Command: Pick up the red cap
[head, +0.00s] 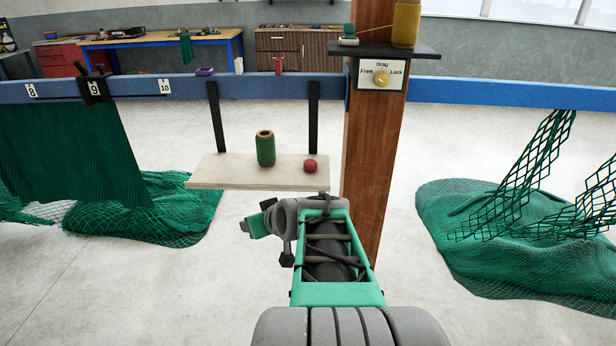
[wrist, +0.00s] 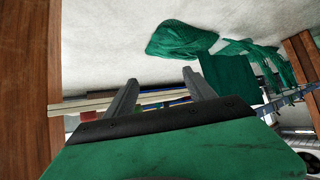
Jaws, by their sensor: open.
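The red cap (head: 310,165) is a small round red piece on the right end of a pale hanging shelf (head: 230,178). In the wrist view, which looks upside down, a small red patch that looks like the cap (wrist: 88,116) shows at the shelf edge, partly hidden by my gripper's body. My gripper (head: 244,227) is below the shelf in the head view, turned to the left. In the wrist view its two fingers (wrist: 160,77) are spread with nothing between them. The cap is apart from the fingers.
A green spool (head: 265,148) stands on the shelf left of the cap. Two dark straps hang the shelf from a blue rail (head: 480,92). A wooden post (head: 372,150) with a dial panel (head: 381,76) rises close on the right. Green nets (head: 510,240) lie on both sides.

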